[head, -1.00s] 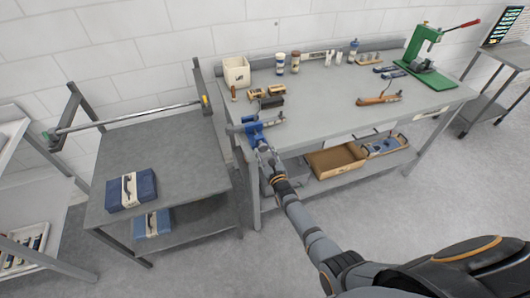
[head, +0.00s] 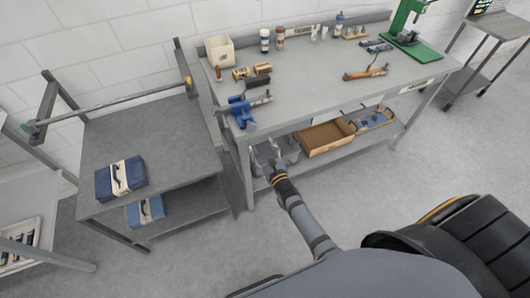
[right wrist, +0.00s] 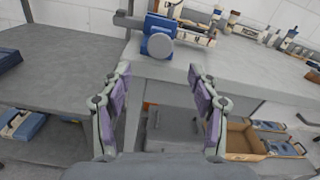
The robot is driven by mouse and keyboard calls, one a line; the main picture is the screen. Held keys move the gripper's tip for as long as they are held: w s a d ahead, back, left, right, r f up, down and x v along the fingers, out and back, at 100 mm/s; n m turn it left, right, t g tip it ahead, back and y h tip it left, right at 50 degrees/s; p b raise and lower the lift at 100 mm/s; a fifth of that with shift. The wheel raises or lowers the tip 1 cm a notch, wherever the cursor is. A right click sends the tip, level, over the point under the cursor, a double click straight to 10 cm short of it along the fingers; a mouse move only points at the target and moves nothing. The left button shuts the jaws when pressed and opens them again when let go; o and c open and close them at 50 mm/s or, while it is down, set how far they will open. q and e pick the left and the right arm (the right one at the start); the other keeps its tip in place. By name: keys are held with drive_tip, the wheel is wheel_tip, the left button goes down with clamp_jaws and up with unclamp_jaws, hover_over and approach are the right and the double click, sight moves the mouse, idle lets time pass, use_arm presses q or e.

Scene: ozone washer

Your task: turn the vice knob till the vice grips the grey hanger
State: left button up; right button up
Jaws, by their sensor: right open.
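The blue vice (head: 241,113) is fixed at the near left corner of the workbench. In the right wrist view the vice (right wrist: 158,24) is at the top, with its round grey knob (right wrist: 160,46) facing the camera. A grey bar-like piece (right wrist: 130,20) shows at the vice's left side; I cannot tell whether this is the hanger or whether the jaws touch it. My right gripper (head: 265,148) is open and empty, in front of the bench edge and below the vice. Its two fingers (right wrist: 160,84) stand apart, short of the knob. My left gripper is not in view.
The workbench top (head: 310,95) carries a white bin (head: 220,50), bottles, small wooden blocks and a green press (head: 410,35). Its lower shelf holds a cardboard box (head: 325,137). A grey side table (head: 150,140) with a blue case (head: 121,178) stands left. Floor in front is clear.

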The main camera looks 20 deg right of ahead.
sight(252, 129)
drive_tip(key=s, duration=0.3)
drive_tip(key=shift+o, duration=0.2)
drive_tip(key=n+b, duration=0.1)
drive_tip(key=n, duration=0.1)
drive_tip(key=w+f+n+b, duration=0.1)
drive_tip(key=n+b, duration=0.3)
drive_tip(key=n, duration=0.1)
drive_tip(key=shift+w+d+f+h, duration=0.25)
drive_tip(key=shift+w+d+h, duration=0.05)
drive_tip(key=shift+w, duration=0.1)
drive_tip(key=w+n+b, duration=0.4)
drive_tip(key=n, duration=0.5)
drive_tip(key=w+n+b, duration=0.4)
drive_tip(key=n, duration=0.6)
drive_tip(key=w+a+r+n+b, duration=0.1)
drive_tip(key=w+n+b, duration=0.3)
drive_tip(key=n, duration=0.6)
drive_tip(key=shift+w, duration=0.35)
